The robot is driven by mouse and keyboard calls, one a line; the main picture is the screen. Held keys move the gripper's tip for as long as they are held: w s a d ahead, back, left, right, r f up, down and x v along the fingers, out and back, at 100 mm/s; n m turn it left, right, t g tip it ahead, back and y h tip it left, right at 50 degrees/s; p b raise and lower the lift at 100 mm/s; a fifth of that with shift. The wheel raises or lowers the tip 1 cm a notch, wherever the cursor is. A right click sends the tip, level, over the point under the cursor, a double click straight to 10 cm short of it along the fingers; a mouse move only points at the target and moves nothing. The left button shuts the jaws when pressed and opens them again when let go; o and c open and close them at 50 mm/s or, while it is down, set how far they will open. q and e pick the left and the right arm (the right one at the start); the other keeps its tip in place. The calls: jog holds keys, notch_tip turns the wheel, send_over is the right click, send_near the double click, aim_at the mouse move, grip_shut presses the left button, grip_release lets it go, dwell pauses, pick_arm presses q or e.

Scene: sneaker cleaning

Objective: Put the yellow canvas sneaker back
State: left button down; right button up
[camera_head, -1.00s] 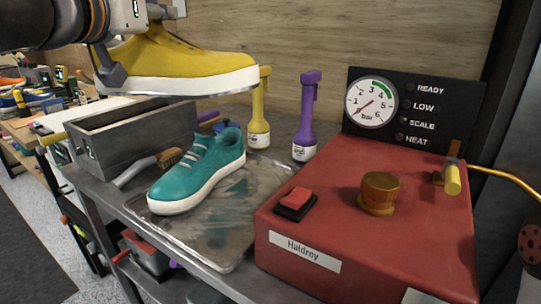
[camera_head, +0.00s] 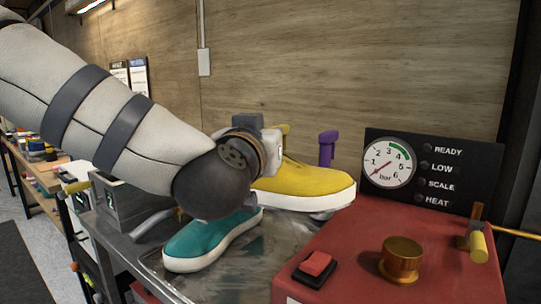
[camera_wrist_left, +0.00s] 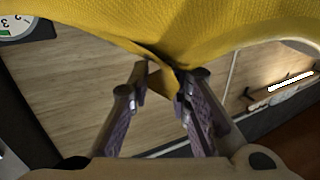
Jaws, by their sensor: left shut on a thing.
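The yellow canvas sneaker (camera_head: 308,184) has a white sole and hangs above the back of the worktop, its toe toward the red machine. It also fills the top of the left wrist view (camera_wrist_left: 200,25). My left gripper (camera_wrist_left: 160,85) is shut on a yellow flap of this sneaker. In the head view my left forearm and wrist hide the fingers and the sneaker's heel. A teal sneaker (camera_head: 205,243) with a white sole lies on the metal tray (camera_head: 250,272), partly hidden under my left arm. My right gripper is not in view.
The red machine (camera_head: 350,235) with a red switch, a brass knob (camera_head: 401,258) and a pressure gauge (camera_head: 389,163) fills the right side. A purple bottle (camera_head: 327,148) stands behind the yellow sneaker. A grey box (camera_head: 122,205) is at the left. A wooden wall closes the back.

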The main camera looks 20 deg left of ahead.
pick_arm(q)
jog(key=f, duration=0.2)
jog(key=shift+d+f, duration=0.3)
jog(key=shift+d, duration=0.1)
jog(key=shift+f, duration=0.4)
jog(key=shift+f, duration=0.1)
jog(key=shift+f, duration=0.15)
jog(key=c, duration=1.5)
grip_release()
jog(key=shift+o, duration=0.2)
